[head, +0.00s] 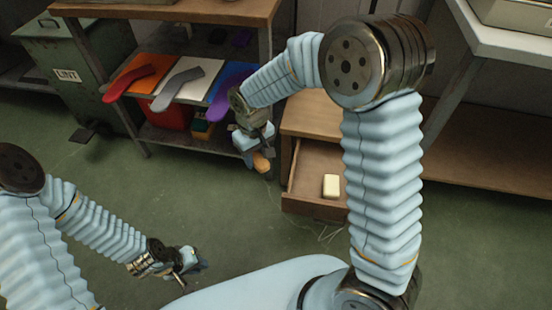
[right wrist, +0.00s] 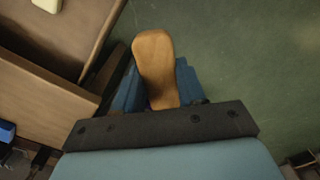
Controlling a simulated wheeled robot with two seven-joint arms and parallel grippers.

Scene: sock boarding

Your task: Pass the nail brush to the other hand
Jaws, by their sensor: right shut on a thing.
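The nail brush is a tan, wooden-looking piece with a rounded end; it shows in the right wrist view (right wrist: 155,62) and, smaller, in the head view (head: 262,162). My right gripper (head: 256,150) is shut on it beside the open drawer, above the floor. In the right wrist view its blue fingers (right wrist: 155,92) sit on both sides of the brush, whose lower part is hidden between them. My left gripper (head: 190,265) is at the lower left in the head view, low over the floor and well apart from the brush. Its fingers are too small to tell their opening.
An open wooden drawer (head: 306,201) holds a pale soap-like block (head: 331,186). A green bin (head: 60,50) labelled LINT is at left. The green floor between my grippers is clear.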

